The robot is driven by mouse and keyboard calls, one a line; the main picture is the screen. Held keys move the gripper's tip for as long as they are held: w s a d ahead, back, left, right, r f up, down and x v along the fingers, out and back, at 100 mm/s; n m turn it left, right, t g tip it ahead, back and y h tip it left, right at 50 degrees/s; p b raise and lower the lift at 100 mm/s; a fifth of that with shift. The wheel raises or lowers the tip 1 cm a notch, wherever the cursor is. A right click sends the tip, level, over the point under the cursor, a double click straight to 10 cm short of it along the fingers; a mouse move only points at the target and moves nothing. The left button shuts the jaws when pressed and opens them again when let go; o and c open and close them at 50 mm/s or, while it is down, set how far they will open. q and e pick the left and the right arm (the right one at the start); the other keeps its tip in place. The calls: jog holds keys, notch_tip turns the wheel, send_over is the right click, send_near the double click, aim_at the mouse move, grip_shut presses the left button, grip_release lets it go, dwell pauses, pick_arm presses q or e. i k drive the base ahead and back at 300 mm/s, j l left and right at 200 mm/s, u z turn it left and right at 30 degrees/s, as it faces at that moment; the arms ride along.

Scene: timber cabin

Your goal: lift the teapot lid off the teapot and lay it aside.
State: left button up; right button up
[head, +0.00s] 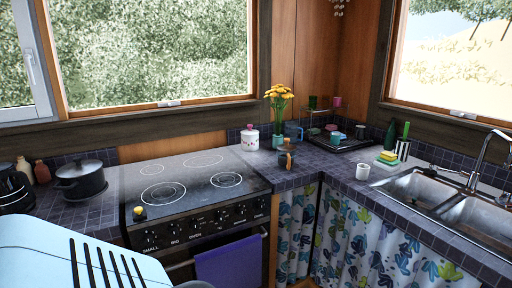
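A small dark pot with brown parts, which looks like the teapot (287,162), stands on the dark tiled counter just right of the stove. Its lid (286,148) appears to sit on top, with a brownish tone. It is small in the picture, so the exact edge between lid and body is hard to tell. Neither of my grippers shows in the head view.
The black stove (190,190) lies left of the teapot, with a lidded black pot (80,179) beyond it. A white cup (362,172) and a sink (415,187) are to the right. Bare counter (325,165) lies right of the teapot.

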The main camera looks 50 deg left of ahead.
aim_at(286, 146)
jog(key=u, duration=1.45)
jog(key=i+j, duration=0.2)
jog(key=i, duration=0.2)
jog(key=i+j, duration=0.2)
jog(key=i, duration=0.15)
jog(key=i+j, duration=0.2)
jog(key=i, duration=0.2)
jog(key=i+j+z, duration=0.1)
jog(key=z, duration=1.55)
jog(key=i+j, duration=0.05)
